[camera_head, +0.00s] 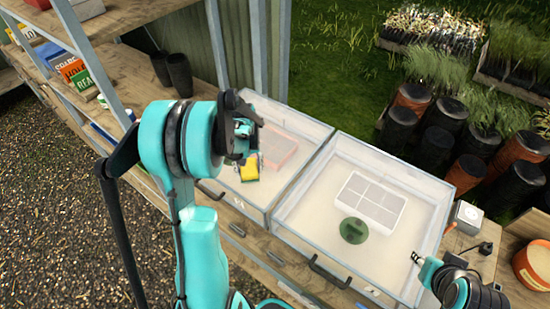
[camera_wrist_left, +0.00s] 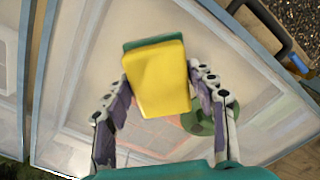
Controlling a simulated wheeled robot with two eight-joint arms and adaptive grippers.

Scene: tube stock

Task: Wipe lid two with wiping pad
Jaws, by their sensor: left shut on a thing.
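My left gripper (camera_head: 247,163) is shut on the wiping pad (camera_head: 249,173), a yellow block with a green backing. The left wrist view shows the pad (camera_wrist_left: 157,82) between both fingers. It is over the clear lid (camera_head: 292,122) of the left case; I cannot tell whether it touches. An orange tray and a green disc (camera_wrist_left: 212,118) show through this lid in the wrist view. The right case has a similar clear lid (camera_head: 425,180). I cannot read which lid is number two. My right gripper (camera_head: 419,260) is at the lower right; its jaw state is unclear.
The right case holds a white tray (camera_head: 370,203) and a green disc (camera_head: 353,230). A dark handle (camera_head: 328,272) is on its front. Dark pots (camera_head: 437,145) stand behind at right, an orange pot (camera_head: 535,265) at far right. Wooden shelves (camera_head: 120,25) stand at left.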

